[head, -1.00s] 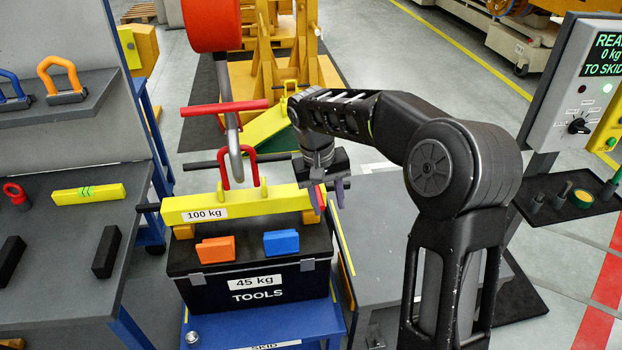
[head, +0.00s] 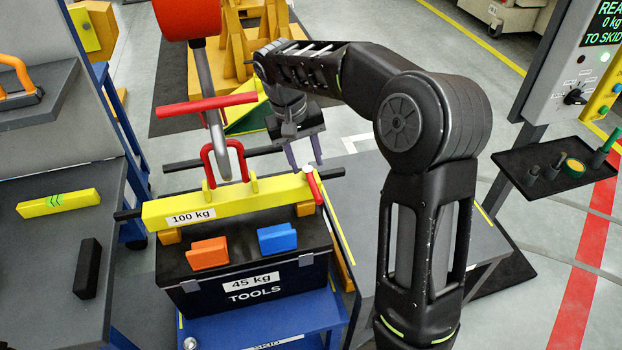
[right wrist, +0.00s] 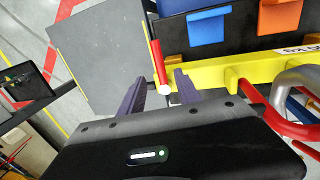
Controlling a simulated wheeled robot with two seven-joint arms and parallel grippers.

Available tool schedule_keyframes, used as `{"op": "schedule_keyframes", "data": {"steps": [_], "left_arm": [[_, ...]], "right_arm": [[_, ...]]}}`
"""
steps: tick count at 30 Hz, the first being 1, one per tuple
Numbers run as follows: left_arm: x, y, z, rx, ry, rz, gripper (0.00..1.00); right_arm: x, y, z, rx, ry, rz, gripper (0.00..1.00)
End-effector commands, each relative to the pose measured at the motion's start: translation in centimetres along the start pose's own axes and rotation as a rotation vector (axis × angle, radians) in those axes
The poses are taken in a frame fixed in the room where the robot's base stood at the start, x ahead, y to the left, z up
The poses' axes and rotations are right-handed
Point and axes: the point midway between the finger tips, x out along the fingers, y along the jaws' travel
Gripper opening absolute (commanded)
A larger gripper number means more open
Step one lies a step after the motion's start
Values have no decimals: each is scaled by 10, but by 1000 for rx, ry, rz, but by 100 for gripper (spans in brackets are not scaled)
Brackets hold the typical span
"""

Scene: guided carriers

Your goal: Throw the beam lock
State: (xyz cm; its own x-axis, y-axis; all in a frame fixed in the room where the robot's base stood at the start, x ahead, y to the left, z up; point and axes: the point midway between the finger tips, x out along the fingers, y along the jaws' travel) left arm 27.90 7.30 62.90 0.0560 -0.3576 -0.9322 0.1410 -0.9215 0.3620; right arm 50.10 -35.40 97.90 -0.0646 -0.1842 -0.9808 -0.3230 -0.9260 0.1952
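The yellow beam (head: 240,206), labelled 100 kg, lies across the black tool box (head: 250,265). A red lever (head: 315,188) with a pale round end sits at the beam's right end; it also shows in the right wrist view (right wrist: 158,62). In the right wrist view the open fingers (right wrist: 160,90) point toward the beam, with the lever's pale end in the gap. I cannot tell whether they touch it. My left gripper is not in view.
A grey hook (head: 212,110) with a red bar hangs through the red shackle (head: 225,160) on the beam. The blue skid cart (head: 290,320) carries the box. A grey bench (head: 50,240) stands left; a control panel (head: 575,75) and small black tray (head: 540,180) are right.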

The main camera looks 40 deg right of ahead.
Motion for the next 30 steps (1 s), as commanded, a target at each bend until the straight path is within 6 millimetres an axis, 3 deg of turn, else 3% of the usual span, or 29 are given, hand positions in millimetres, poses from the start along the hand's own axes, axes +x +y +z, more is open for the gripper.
{"op": "schedule_keyframes", "data": {"steps": [16,26,30], "left_arm": [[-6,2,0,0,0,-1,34],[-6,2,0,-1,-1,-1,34],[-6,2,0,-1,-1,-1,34]], "right_arm": [[70,1,1,0,-3,2,40],[76,0,0,1,0,0,40],[76,0,0,0,0,0,31]]}}
